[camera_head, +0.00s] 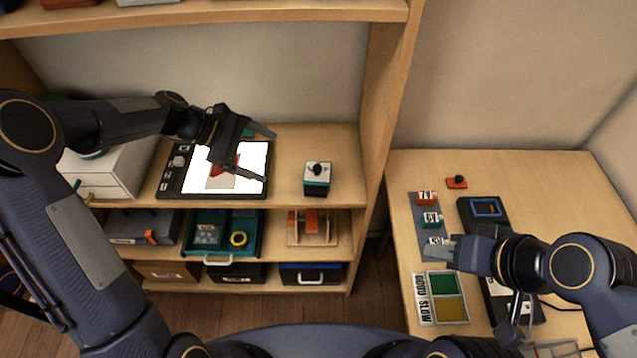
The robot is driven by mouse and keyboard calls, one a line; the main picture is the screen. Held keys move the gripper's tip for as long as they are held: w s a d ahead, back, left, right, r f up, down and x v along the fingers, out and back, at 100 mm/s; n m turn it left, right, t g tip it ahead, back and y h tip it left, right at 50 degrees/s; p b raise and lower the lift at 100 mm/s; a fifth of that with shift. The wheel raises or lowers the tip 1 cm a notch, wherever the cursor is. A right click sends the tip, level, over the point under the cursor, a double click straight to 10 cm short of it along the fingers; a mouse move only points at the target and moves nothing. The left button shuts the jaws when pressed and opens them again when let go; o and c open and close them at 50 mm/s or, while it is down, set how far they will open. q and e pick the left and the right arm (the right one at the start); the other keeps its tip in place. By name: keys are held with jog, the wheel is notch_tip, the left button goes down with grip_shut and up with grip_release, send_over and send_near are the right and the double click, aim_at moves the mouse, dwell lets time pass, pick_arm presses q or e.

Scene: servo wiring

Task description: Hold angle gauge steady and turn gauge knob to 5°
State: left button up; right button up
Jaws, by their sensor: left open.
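A small box with a white top, a black knob and a teal lower part, which may be the angle gauge (317,180), stands upright on the shelf board right of a black-framed lit panel (260,198). Its scale and reading are too small to make out. My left gripper (245,148) is open above the lit panel, left of the box and apart from it. A reddish and grey shape shows on the panel below the fingers; I cannot tell if it is an object or a picture. My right gripper (448,252) is low over the right table by the lowest labelled block; its jaw opening is unclear.
The right table holds labelled blocks (431,220) on a grey strip, a red piece with a black knob (456,183), a black device (476,212) and a green-and-yellow tray (464,297). A white drawer box (110,178) stands left. A wooden upright (377,130) separates shelf and table.

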aim_at(313, 176)
pick_arm(q)
jog(key=w+d+f+n, duration=0.1)
jog(key=f, duration=0.2)
jog(key=w+d+f+n+h+b, duration=0.1)
jog(key=w+f, duration=0.1)
jog(key=f, duration=0.1)
jog(key=w+d+f+n, duration=0.1)
jog(key=f, duration=0.2)
jog(key=shift+w+n+h, duration=0.15)
jog(key=shift+n+h, duration=0.15)
jog(key=shift+h, duration=0.1)
jog(key=b+x, duration=0.3)
jog(key=x, duration=0.5)
jog(key=shift+s+f+b, duration=0.15)
jog(key=shift+s+b, duration=0.1)
jog(key=shift+b, duration=0.05)
jog(key=shift+s+d+f, duration=0.15)
jog(key=shift+d+f, duration=0.25)
jog(key=shift+d, duration=0.1)
jog(key=shift+d+f+b, duration=0.15)
jog(key=shift+d+b, duration=0.1)
jog(key=shift+b, duration=0.05)
jog(key=shift+w+d+f, duration=0.1)
jog(key=shift+w+d, duration=0.05)
jog(key=shift+w, duration=0.15)
jog(key=shift+r, duration=0.4)
grip_shut()
